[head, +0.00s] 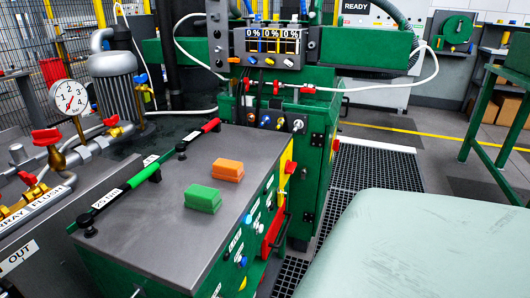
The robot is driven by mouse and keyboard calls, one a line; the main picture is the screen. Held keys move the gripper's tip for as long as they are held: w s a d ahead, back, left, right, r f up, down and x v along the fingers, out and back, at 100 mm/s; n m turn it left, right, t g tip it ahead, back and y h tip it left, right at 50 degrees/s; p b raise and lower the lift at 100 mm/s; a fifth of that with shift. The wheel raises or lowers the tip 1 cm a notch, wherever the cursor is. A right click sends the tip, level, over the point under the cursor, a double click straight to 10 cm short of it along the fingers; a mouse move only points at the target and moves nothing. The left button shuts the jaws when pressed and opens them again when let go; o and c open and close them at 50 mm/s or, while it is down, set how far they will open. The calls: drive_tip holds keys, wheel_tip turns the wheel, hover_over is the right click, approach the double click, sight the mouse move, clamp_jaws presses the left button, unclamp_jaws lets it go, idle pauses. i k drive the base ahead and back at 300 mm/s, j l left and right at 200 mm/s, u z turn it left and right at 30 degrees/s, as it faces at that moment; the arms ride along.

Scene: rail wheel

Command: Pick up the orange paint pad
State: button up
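The orange paint pad (227,171) is a small block lying flat on the grey top of a green machine cabinet (150,235). A similar green pad (203,198) lies just in front of it, a little to the left, with a narrow gap between them. Both pads are fully visible and nothing covers them. My gripper is not in the head view, so its place relative to the pads does not show.
A rail with black knobs (155,178) runs along the cabinet top's left edge. A pump with a pressure gauge (70,97) stands at left. A taller green machine with a display (272,42) rises behind. A pale green surface (420,250) fills the lower right.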

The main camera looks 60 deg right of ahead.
sight(227, 170)
drive_tip(key=z, duration=1.4)
drive_tip(key=u, duration=3.05)
drive_tip(key=z, duration=3.1)
